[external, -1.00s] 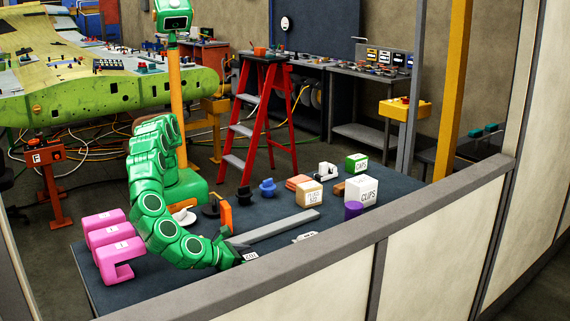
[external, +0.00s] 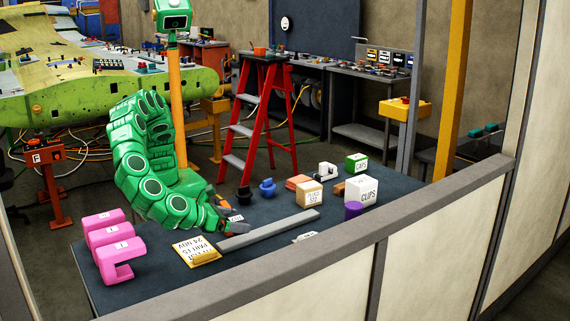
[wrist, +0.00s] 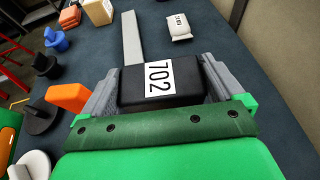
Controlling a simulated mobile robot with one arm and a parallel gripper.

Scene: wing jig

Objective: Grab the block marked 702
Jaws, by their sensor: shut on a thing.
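A black block with a white label reading 702 (wrist: 133,90) sits between the two grey fingers of my gripper (wrist: 160,84) in the wrist view. The fingers press on its left and right sides, so my gripper is shut on it. In the external view my gripper (external: 230,227) is over the dark table, at the near left end of the long grey bar. There the block shows only as a small dark shape with a white label (external: 236,218), partly hidden by my gripper. I cannot tell how high it is above the table.
The grey bar (external: 268,231) lies just right of my gripper. A yellow tag (external: 197,251) and pink brackets (external: 115,246) are to its left. An orange block (wrist: 69,97) is close to my left finger. Boxes (external: 361,191) and a purple cylinder (external: 353,210) stand at the right.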

